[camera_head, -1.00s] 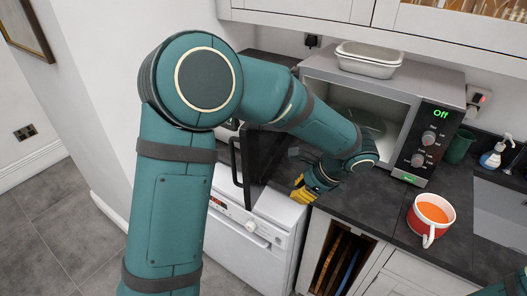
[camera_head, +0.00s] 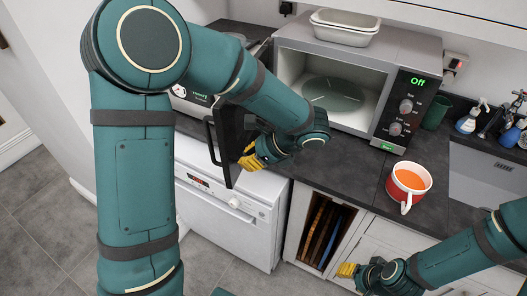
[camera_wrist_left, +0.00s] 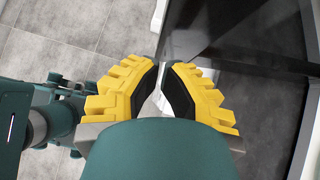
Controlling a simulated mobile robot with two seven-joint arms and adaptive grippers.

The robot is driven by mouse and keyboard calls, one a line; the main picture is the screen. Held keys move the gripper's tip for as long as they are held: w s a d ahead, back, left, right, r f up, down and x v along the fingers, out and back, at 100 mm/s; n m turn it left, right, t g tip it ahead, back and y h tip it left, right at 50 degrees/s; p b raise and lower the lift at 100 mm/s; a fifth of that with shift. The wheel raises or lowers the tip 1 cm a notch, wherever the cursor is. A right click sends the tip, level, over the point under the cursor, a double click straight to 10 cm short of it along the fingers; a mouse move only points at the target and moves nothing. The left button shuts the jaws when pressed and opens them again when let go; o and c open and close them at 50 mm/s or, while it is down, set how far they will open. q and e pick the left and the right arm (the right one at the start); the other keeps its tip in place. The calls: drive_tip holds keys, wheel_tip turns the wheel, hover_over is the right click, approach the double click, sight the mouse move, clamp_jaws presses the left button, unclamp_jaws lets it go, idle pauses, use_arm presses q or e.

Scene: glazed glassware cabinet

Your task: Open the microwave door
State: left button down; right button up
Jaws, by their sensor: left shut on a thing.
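The microwave (camera_head: 400,47) stands on the dark counter with its door swung wide open. Its cavity and the round glass turntable (camera_head: 333,95) are exposed. The dark door (camera_head: 229,147) sticks out toward me at the left, with its bar handle on the outer side. My left gripper (camera_head: 249,161) is at the lower door edge, shut on the door; the exact contact is hard to see. In the left wrist view, the yellow fingers (camera_wrist_left: 160,82) are close together beside the dark door panel (camera_wrist_left: 225,28). My right gripper (camera_head: 346,270) is low at the right, its finger opening unclear.
A red mug of orange liquid (camera_head: 408,182) stands on the counter right of the microwave. A white dishwasher (camera_head: 228,225) is below the door. A sink and bottles are at the right.

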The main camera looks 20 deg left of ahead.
sight(211, 148)
use_arm(q)
drive_tip(key=shift+s+a+r, duration=0.1)
drive_tip(key=shift+s+a, duration=0.05)
drive_tip(key=shift+a, duration=1.6)
drive_tip(key=shift+m+t, duration=0.4)
drive_tip(key=shift+m, duration=0.1)
drive_tip(key=a, duration=0.4)
drive_tip(key=s+a, duration=0.1)
drive_tip(key=a, duration=0.1)
drive_tip(key=shift+a, duration=0.6)
drive_tip(key=shift+d, duration=0.1)
